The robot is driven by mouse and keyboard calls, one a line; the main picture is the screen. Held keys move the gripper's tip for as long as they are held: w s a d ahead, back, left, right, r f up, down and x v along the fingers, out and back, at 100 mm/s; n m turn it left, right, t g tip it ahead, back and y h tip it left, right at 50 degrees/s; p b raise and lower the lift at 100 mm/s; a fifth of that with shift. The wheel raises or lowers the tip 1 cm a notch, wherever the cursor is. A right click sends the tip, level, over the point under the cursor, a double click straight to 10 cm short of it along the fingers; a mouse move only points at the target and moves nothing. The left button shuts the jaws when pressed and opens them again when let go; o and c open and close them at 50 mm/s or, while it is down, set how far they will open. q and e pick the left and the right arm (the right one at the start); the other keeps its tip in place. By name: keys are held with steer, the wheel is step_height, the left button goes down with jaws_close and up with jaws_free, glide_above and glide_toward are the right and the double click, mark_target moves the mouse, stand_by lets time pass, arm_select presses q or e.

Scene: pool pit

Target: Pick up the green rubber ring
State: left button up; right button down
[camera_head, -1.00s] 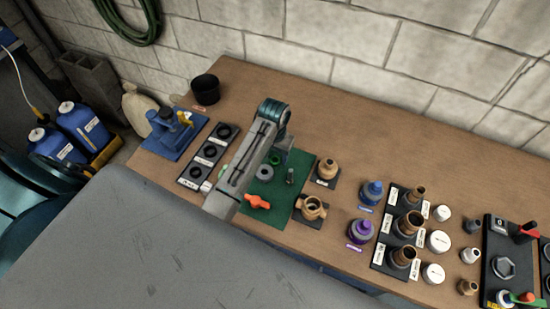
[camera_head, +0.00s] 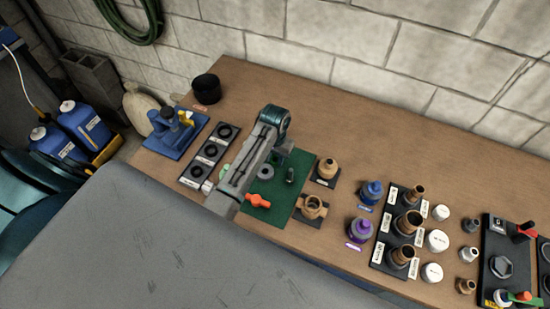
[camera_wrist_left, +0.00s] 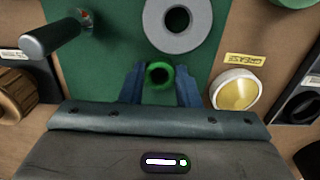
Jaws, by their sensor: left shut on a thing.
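The green rubber ring (camera_wrist_left: 160,74) shows in the left wrist view between the two blue fingers of my left gripper (camera_wrist_left: 159,80). The fingers are shut on it, one at each side, over the green mat (camera_wrist_left: 112,60). Whether the ring touches the mat cannot be told. My right gripper is not in view.
Brass fittings (camera_head: 312,208) stand to the right, a black tray of rings (camera_head: 210,150) to the left.

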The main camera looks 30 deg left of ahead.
arm_select(q)
steer(key=shift+r+b, duration=0.35)
steer(key=shift+r, duration=0.1)
step_height(320, 180, up, 2)
steer(key=shift+r+b, duration=0.15)
steer(key=shift+b, duration=0.7)
steer(key=s, duration=0.2)
steer(key=s+a+b, duration=0.1)
steer(key=s, duration=0.2)
steer(key=s+a+b, duration=0.1)
steer(key=s, duration=0.2)
steer(key=shift+a+r, duration=0.15)
steer(key=shift+r, duration=0.05)
steer(key=s, duration=0.2)
steer(key=s+a+r, duration=0.1)
steer(key=s, duration=0.2)
steer(key=s+a, duration=0.1)
steer(key=s, duration=0.1)
steer(key=shift+s+r, duration=0.15)
steer(key=shift+s, duration=0.1)
steer(key=shift+d, duration=0.1)
steer(key=o, duration=0.3)
steer(key=shift+c, duration=0.9)
